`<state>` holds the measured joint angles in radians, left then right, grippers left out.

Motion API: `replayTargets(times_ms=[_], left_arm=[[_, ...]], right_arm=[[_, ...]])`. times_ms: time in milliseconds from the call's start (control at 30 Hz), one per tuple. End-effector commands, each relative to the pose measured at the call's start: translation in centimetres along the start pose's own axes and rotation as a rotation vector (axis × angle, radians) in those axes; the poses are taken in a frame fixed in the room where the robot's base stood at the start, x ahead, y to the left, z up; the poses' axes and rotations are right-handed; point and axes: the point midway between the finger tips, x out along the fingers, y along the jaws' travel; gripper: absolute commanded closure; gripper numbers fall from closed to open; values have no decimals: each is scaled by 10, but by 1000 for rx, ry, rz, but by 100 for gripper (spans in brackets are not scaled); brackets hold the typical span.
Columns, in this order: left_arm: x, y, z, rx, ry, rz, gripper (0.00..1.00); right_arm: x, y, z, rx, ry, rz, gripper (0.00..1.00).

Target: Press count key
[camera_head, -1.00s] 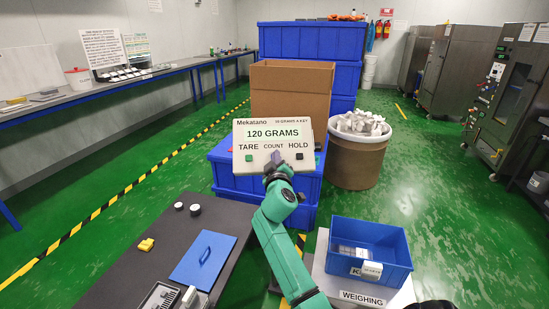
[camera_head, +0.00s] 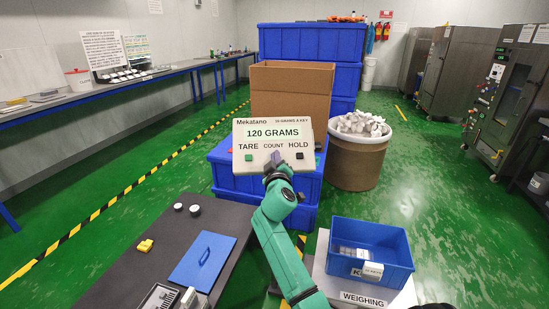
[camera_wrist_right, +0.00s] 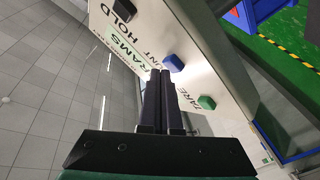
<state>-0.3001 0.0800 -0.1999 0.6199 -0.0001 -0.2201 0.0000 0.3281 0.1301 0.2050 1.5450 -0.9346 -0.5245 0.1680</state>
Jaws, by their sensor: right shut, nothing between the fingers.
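The meter panel (camera_head: 262,146) stands tilted on a blue crate and reads "120 GRAMS". Below the reading are the labels TARE, COUNT and HOLD. A green key (camera_head: 249,158) sits under TARE and a black key (camera_head: 299,156) under HOLD. My right gripper (camera_head: 275,157) is shut and empty, its tips at the panel below COUNT, covering that key in the head view. In the right wrist view the blue count key (camera_wrist_right: 173,63) shows just beside the shut fingertips (camera_wrist_right: 160,73). I cannot tell whether they touch it. My left gripper is not in view.
A cardboard box (camera_head: 290,92) stands behind the panel and a drum of white pieces (camera_head: 356,163) to its right. A blue bin (camera_head: 345,232) sits on the weighing plate (camera_head: 325,266).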

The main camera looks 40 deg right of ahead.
Motion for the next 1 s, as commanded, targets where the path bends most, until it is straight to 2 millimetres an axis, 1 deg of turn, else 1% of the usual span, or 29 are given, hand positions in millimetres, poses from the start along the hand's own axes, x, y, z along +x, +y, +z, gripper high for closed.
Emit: replayTargets(times_ms=[633,900,1000], left_arm=[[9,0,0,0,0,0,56],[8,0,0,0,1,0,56],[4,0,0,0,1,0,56]], right_arm=[[5,-4,4,0,0,0,100],[5,-4,4,0,0,0,100],[3,-2,2,0,-1,0,100]])
